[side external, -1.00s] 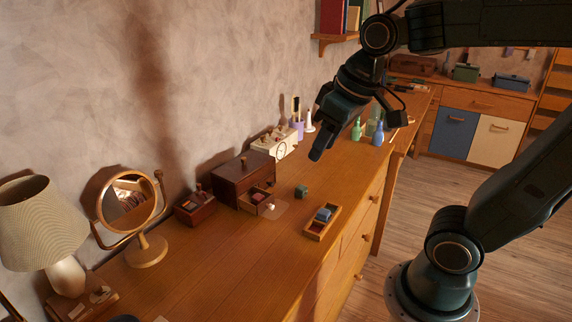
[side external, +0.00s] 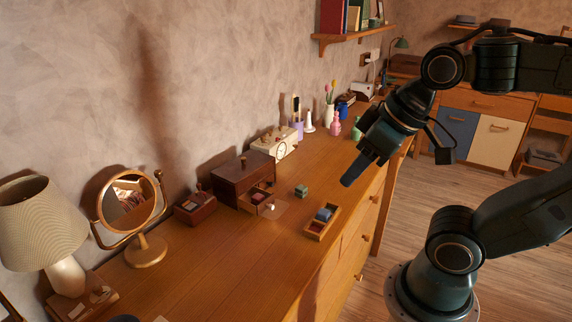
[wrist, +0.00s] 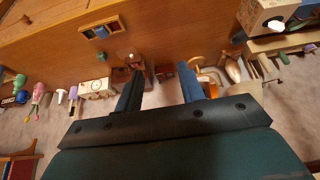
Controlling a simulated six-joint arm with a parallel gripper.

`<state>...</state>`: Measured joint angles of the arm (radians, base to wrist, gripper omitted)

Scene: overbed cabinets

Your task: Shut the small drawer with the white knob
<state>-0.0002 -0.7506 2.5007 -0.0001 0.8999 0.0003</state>
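The small drawer (side external: 256,199) sticks out of the front of a dark brown wooden box (side external: 240,176) on the dresser top, with small items inside. Its white knob (side external: 272,207) is at the drawer's front. In the wrist view the drawer (wrist: 134,63) shows upside down, partly behind one finger. My gripper (side external: 347,183) hangs in the air to the right of the drawer, well apart from it, pointing down and left. In the wrist view my gripper (wrist: 160,68) has its two fingers spread with nothing between them.
A shallow wooden tray (side external: 321,222) and a small green block (side external: 301,191) lie on the dresser top (side external: 215,268) near the drawer. A small dark box (side external: 195,207), a round mirror (side external: 130,200) and a clock (side external: 279,147) stand along the wall. The front left top is mostly clear.

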